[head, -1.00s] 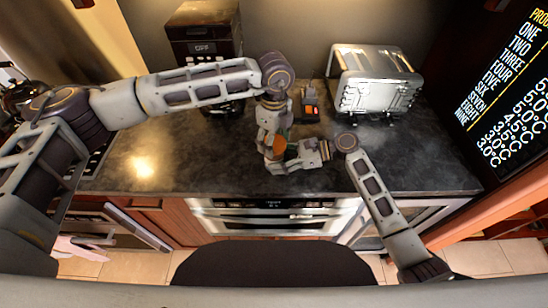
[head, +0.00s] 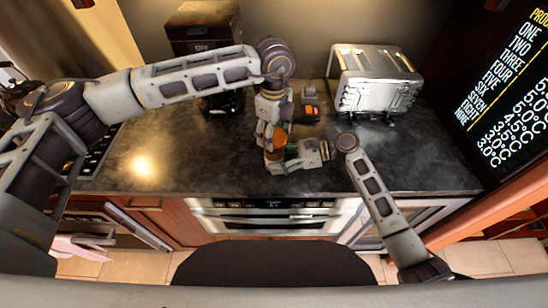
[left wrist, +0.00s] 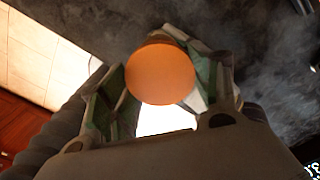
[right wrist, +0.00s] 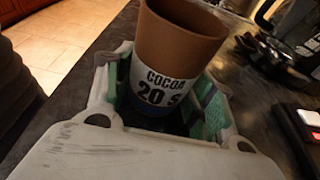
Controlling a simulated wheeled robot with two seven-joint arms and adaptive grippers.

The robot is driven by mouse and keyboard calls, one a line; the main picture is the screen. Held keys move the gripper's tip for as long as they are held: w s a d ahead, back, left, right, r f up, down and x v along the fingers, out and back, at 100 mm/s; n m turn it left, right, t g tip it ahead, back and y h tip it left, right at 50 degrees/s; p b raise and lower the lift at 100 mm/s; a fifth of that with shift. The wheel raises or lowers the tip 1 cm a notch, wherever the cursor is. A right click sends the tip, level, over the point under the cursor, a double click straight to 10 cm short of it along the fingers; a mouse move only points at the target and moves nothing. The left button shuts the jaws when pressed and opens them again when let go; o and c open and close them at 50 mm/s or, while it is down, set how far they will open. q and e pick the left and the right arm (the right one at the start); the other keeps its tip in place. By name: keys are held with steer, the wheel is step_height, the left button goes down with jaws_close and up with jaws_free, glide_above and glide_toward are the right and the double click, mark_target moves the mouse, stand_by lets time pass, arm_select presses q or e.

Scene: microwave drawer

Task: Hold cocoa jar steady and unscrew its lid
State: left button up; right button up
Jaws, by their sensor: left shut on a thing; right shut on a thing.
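The cocoa jar (right wrist: 175,60) is a brown container with a white label reading "COCOA 20 S". In the right wrist view it stands tilted between the fingers of my right gripper (right wrist: 160,110), which is shut on it. No lid shows on its visible upper rim; the top is partly cut off. The round orange lid (left wrist: 161,75) is between the green-padded fingers of my left gripper (left wrist: 160,90), which is shut on it. In the head view the lid (head: 279,138) shows by my left gripper (head: 277,133), just above my right gripper (head: 285,157). The jar is mostly hidden there.
A silver toaster (head: 375,85) stands at the back right of the dark counter (head: 175,140). A dark coffee machine (head: 205,40) stands behind my left arm. A small dark device with an orange face (head: 309,112) lies close behind the grippers. The counter's left part is free.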

stand_by(0.6)
steer(key=o, duration=1.5)
steer(key=shift+v, duration=6.05)
